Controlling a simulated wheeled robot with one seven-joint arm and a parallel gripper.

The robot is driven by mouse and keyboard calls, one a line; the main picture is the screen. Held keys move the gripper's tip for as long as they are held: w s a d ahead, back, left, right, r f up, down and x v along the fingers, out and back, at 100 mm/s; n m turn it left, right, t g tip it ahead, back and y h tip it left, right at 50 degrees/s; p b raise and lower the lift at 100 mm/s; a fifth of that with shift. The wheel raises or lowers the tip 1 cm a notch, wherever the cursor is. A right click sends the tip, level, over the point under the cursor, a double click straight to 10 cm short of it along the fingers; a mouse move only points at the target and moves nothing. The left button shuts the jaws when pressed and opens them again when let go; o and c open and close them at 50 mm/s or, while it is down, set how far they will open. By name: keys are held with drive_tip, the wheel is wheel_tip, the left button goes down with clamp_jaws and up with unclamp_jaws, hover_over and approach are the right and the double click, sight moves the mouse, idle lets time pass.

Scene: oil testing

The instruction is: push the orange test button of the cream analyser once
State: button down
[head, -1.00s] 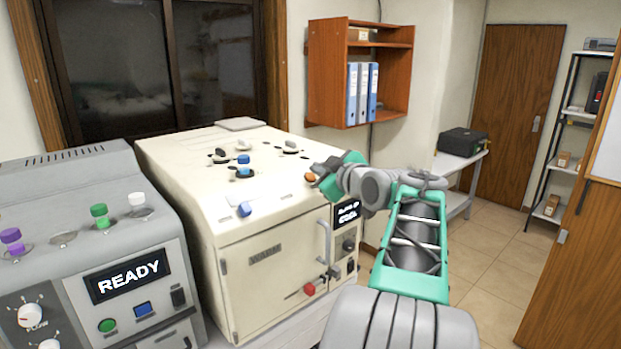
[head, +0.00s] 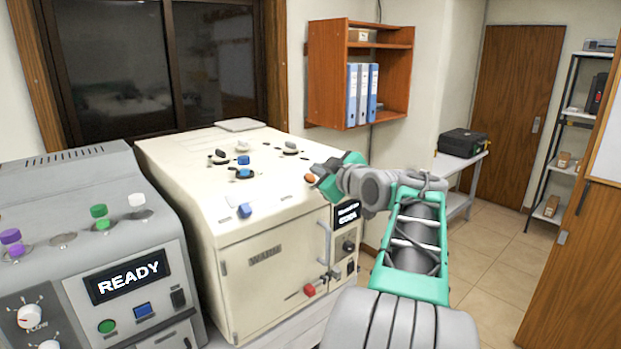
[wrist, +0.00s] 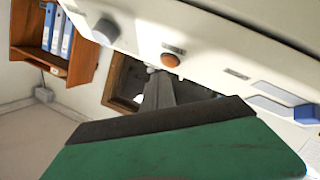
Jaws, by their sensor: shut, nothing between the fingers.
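The cream analyser (head: 275,230) stands in the middle of the head view. Its orange test button (head: 310,178) is on the right part of its top. In the wrist view the orange button (wrist: 171,60) is a round dome on the cream surface, just beyond the fingertips. My gripper (head: 317,170) is shut and empty, beside the button at the analyser's right edge. In the wrist view its grey fingers (wrist: 158,80) point towards the button. I cannot tell whether they touch it. The green gripper body hides part of the wrist view.
Blue buttons and grey knobs sit on the analyser's top. A small dark display (head: 347,214) is on its front, partly unreadable. A grey machine (head: 90,235) reading READY stands at the left. A wooden shelf with binders (head: 362,92) hangs behind.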

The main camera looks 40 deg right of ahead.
drive_tip(key=shift+f, duration=0.15)
idle(0.5)
drive_tip(key=shift+w+f+b, duration=0.25)
drive_tip(key=shift+b, duration=0.45)
drive_tip(key=shift+w+f+b, duration=0.25)
drive_tip(key=shift+f+b, duration=0.1)
drive_tip(key=shift+b, duration=0.1)
idle(0.6)
drive_tip(key=shift+s+r, duration=0.45)
drive_tip(key=shift+r, duration=0.25)
drive_tip(key=s+r, duration=0.1)
drive_tip(key=r, duration=0.1)
drive_tip(key=s+r+p, duration=0.1)
drive_tip(key=s+r, duration=0.1)
drive_tip(key=shift+r, duration=0.1)
idle(0.7)
